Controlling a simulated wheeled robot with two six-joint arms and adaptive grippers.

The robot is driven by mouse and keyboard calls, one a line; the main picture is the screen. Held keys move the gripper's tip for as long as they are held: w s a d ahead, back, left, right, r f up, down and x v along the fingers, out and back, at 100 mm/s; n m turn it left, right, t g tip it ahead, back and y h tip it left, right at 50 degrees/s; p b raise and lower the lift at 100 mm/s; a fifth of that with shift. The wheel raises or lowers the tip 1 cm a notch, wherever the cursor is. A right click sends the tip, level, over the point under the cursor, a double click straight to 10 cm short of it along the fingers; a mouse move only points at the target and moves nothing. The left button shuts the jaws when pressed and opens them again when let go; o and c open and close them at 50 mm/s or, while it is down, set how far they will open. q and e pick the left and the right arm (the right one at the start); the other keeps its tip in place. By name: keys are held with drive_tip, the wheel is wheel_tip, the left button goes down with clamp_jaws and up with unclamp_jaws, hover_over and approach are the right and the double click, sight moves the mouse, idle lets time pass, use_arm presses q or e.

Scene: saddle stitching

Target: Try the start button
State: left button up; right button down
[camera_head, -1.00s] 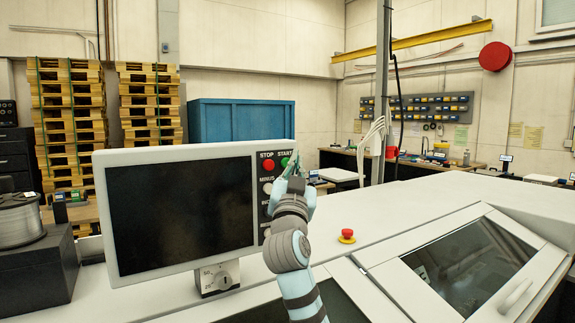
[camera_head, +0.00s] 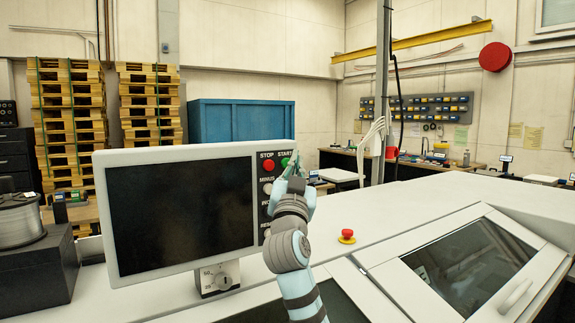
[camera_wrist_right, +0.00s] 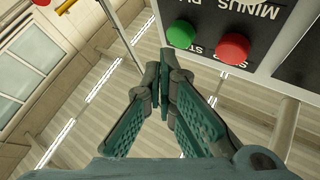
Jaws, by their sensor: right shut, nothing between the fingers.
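The green start button (camera_head: 285,161) sits at the top right of the control panel (camera_head: 263,205), beside the red stop button (camera_head: 268,165). My right gripper (camera_head: 292,165) is just to the right of the green button in the head view, partly over the panel's edge. In the right wrist view the gripper (camera_wrist_right: 164,75) is shut and empty, its tips pointing toward the panel. The green button (camera_wrist_right: 181,34) and red button (camera_wrist_right: 234,48) lie ahead and to the right of the tips there. Whether the tips touch anything is unclear. My left gripper is not in view.
A dark screen (camera_head: 180,215) fills the panel's left side. A red emergency knob (camera_head: 347,235) stands on the white machine top (camera_head: 400,205). A machine window (camera_head: 470,265) is at the right. A wire spool (camera_head: 18,220) is at the far left.

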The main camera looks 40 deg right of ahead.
drive_tip(key=shift+w, duration=0.15)
drive_tip(key=shift+w, duration=0.3)
drive_tip(key=shift+w+b, duration=0.45)
idle(0.7)
drive_tip(key=shift+s, duration=0.85)
drive_tip(key=s, duration=0.5)
drive_tip(key=shift+a+b, duration=0.3)
drive_tip(key=shift+b, duration=0.05)
drive_tip(key=shift+w+f, duration=0.1)
idle(0.6)
